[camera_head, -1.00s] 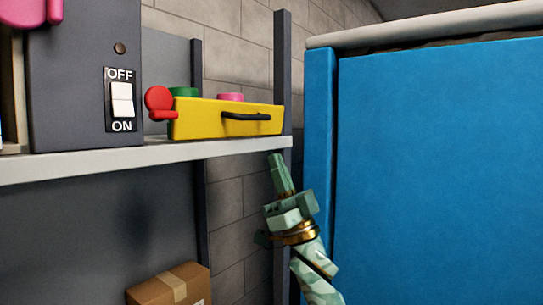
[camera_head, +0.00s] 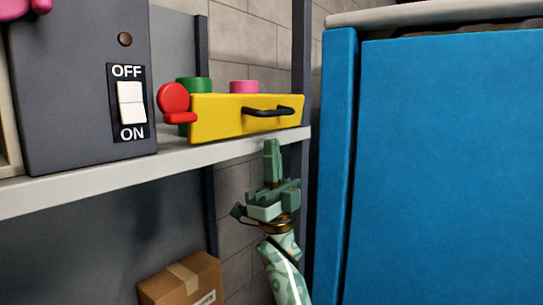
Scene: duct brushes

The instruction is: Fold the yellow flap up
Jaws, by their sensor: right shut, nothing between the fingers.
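The yellow flap (camera_head: 218,118) stands upright at the front edge of the light grey shelf, with a black bar handle (camera_head: 268,111) on its face. Behind it the tops of a green thing (camera_head: 194,84) and a pink thing (camera_head: 244,87) show; their lower parts are hidden. My right gripper (camera_head: 271,147) is green, points upward and is shut and empty. It is in front of the shelf edge, below the handle in the picture, and appears apart from the flap. My left gripper is not in view.
A red rounded part (camera_head: 174,102) is at the flap's left end. A dark grey box with an OFF/ON switch (camera_head: 131,103) stands left on the shelf (camera_head: 90,187). A cardboard box (camera_head: 182,279) is below. A blue panel (camera_head: 455,170) fills the right side.

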